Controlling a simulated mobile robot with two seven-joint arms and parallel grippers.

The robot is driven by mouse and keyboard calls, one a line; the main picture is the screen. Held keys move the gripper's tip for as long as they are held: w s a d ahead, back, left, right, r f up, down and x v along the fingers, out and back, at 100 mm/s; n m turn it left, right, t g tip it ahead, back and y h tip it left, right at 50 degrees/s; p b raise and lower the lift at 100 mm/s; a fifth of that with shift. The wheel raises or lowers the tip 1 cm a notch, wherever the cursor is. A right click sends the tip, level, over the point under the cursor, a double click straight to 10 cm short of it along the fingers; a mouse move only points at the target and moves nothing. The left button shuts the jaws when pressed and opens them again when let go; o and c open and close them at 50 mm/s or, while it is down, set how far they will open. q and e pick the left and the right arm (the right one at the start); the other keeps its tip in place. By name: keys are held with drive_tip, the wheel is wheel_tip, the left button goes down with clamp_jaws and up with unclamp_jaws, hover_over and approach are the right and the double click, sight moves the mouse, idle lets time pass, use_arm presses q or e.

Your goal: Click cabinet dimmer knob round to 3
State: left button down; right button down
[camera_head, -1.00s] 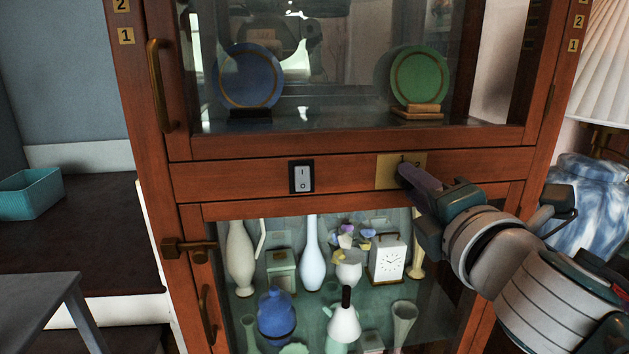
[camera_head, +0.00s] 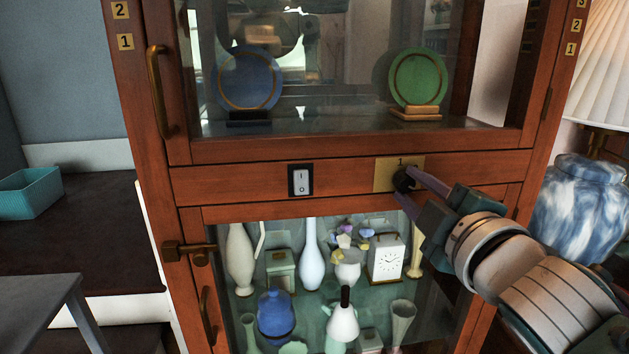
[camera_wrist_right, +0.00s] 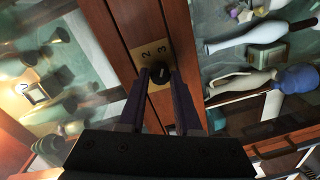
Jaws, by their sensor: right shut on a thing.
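The dimmer knob (camera_head: 403,181) is a small dark round knob on a brass plate (camera_head: 384,173) on the cabinet's wooden cross rail. A 1 shows on the plate above it in the head view. In the right wrist view, the knob (camera_wrist_right: 160,74) sits between my fingertips, and the plate (camera_wrist_right: 150,53) shows a 2 and a 3. My right gripper (camera_head: 405,184) is shut on the knob, with one purple finger on each side of it. Where the knob's pointer is set cannot be made out. My left gripper is not in view.
A rocker switch (camera_head: 301,180) is on the same rail, to the left. Glass doors lie above and below, with plates, vases and a clock (camera_head: 388,258) behind them. A brass door handle (camera_head: 159,92) and a latch (camera_head: 188,250) stick out on the left.

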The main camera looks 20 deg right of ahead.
idle(0.4)
drive_tip(key=c, duration=0.6)
unclamp_jaws()
drive_tip(key=v, duration=1)
drive_tip(key=shift+p, duration=0.45)
